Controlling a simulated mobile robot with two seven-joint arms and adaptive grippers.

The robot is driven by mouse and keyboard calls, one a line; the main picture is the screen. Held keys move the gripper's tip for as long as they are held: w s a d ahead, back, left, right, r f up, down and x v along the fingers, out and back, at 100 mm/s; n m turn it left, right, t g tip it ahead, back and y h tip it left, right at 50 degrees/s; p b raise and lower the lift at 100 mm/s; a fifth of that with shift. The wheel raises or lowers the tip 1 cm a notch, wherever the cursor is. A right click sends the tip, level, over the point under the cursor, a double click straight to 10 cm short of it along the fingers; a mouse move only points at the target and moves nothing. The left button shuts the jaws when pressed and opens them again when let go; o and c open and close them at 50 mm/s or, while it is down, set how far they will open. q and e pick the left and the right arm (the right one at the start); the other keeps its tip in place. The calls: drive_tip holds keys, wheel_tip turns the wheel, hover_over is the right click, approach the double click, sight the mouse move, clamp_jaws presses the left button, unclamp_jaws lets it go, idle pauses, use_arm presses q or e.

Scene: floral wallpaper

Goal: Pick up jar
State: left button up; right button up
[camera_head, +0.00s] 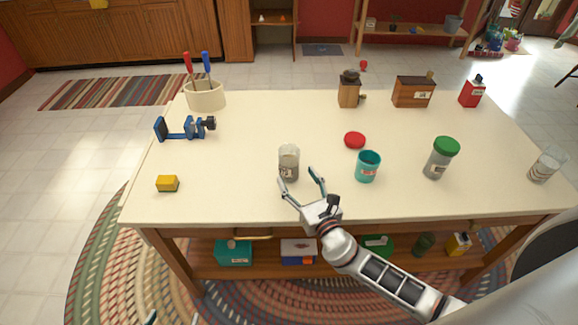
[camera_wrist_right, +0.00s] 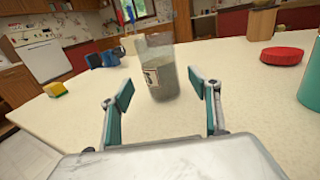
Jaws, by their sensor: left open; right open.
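A clear glass jar (camera_head: 289,165) with grey contents and a label stands upright on the cream table (camera_head: 235,195). My right gripper (camera_head: 299,179) is open, low over the table near the front edge, close to the jar. In the right wrist view the jar (camera_wrist_right: 157,70) stands just beyond and between the two spread fingers (camera_wrist_right: 163,100); nothing is held. A green-lidded jar (camera_head: 440,160) stands farther right. Only a small tip of my left gripper (camera_head: 151,318) shows at the bottom edge, away from the table.
A teal cup (camera_head: 367,167) stands right of the right gripper, and a red lid-like disc (camera_head: 355,140) lies behind it. A yellow block (camera_head: 167,184), a blue clamp (camera_head: 185,129) and a utensil crock (camera_head: 205,96) are on the left. The table between jar and block is clear.

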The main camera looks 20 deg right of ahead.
sight(293, 171)
drive_tip(key=shift+w+a, duration=0.2)
drive_tip(key=shift+w, duration=1.5)
drive_tip(key=shift+w+a, duration=0.2)
drive_tip(key=shift+w, duration=1.45)
drive_tip(key=c, duration=1.3)
